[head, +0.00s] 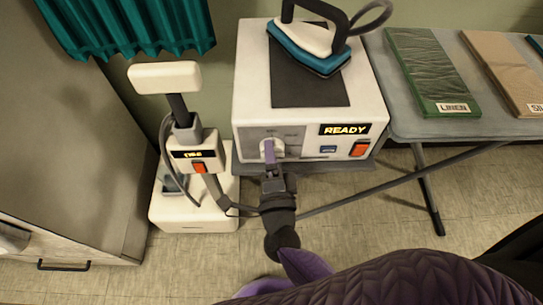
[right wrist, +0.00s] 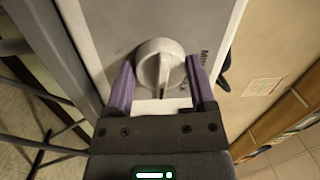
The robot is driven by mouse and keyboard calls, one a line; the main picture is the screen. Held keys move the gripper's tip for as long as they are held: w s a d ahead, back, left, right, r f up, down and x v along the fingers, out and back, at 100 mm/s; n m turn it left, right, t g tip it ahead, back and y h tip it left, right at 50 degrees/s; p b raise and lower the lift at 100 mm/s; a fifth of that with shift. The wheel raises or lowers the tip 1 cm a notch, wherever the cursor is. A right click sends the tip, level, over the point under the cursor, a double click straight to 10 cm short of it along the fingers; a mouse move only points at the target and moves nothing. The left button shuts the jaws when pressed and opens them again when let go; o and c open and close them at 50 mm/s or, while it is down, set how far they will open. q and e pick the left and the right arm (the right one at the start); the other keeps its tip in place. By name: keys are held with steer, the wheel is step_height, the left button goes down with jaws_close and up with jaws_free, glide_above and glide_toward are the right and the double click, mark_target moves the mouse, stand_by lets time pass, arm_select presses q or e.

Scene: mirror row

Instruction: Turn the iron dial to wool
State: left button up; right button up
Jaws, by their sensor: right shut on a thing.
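The iron dial (head: 279,146) is a round off-white knob on the front of the white iron station (head: 250,90). In the right wrist view the dial (right wrist: 158,55) shows a raised grip bar across its face. My right gripper (head: 269,152) is shut on the dial, one purple finger on each side of it, as the right wrist view shows (right wrist: 161,66). Lettering beside the dial is only partly legible, and the wool mark cannot be made out. A lit READY display (head: 345,129) is on the same panel. My left gripper is not in view.
A teal and white iron (head: 309,45) rests on the station's dark pad. An orange switch (head: 360,149) is right of the dial. A white steamer-like unit (head: 194,212) stands left. Green linen (head: 428,70) and tan (head: 505,65) blocks lie on the grey board at right.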

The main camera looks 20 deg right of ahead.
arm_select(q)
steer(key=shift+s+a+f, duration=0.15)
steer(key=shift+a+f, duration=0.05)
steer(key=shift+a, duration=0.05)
arm_select(e)
steer(key=shift+f+m, duration=0.1)
steer(key=shift+m, duration=0.5)
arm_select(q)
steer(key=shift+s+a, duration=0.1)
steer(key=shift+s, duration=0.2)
arm_select(e)
steer(key=o, duration=1.1)
steer(key=shift+o, duration=0.5)
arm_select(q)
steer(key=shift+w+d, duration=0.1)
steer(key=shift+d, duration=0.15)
